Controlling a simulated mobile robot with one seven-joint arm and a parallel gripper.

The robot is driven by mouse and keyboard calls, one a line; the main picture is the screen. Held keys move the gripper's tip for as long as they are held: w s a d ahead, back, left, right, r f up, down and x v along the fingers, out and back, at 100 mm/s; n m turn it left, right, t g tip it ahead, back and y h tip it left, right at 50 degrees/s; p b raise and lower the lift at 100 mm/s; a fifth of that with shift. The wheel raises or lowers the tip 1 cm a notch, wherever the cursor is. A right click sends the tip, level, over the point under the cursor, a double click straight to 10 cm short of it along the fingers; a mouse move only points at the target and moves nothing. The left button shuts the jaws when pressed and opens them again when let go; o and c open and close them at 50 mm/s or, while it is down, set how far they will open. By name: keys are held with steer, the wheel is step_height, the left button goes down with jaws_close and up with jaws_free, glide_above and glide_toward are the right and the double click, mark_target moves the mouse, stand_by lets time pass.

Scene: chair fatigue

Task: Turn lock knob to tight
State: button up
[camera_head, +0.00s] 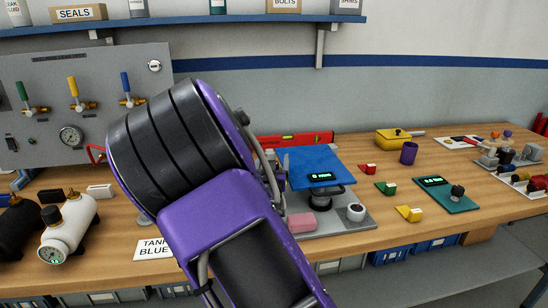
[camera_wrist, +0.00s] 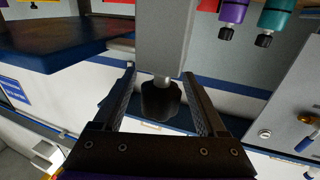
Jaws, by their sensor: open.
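The black lobed lock knob (camera_wrist: 160,100) shows in the wrist view on a short pale shaft at the end of a grey post (camera_wrist: 163,40). My gripper (camera_wrist: 159,72) is open, with one finger on each side of the knob. Visible gaps separate the knob from both fingers. In the head view my purple and black arm covers the gripper and the knob. The test rig's blue seat (camera_head: 315,162) is beside the arm, above a grey base plate (camera_head: 345,224). The seat also shows as a dark blue slab in the wrist view (camera_wrist: 60,38).
A white tank (camera_head: 70,226) and a valve panel (camera_head: 90,95) stand left.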

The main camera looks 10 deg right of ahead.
jaws_close()
stand_by(0.4)
steer(key=shift+r+m+h+p, duration=0.1)
steer(key=shift+m+h+p, duration=0.2)
steer(key=shift+h, duration=0.1)
steer(key=shift+s+d+m+g+h+p, duration=0.4)
steer(key=shift+m+g+h+p, duration=0.55)
steer(key=shift+m+g+h, duration=1.25)
steer(key=shift+s+d+m+g+h+p, duration=0.35)
steer(key=shift+m+g+h+p, duration=0.6)
steer(key=shift+m+g+h, duration=1.2)
steer(key=shift+s+d+m+g+h+p, duration=0.4)
steer(key=shift+m+g+h+p, duration=0.55)
steer(key=shift+m+g+h, duration=1.2)
steer(key=shift+n+g+y, duration=0.4)
steer(key=shift+g+y, duration=0.1)
steer(key=shift+g, duration=0.1)
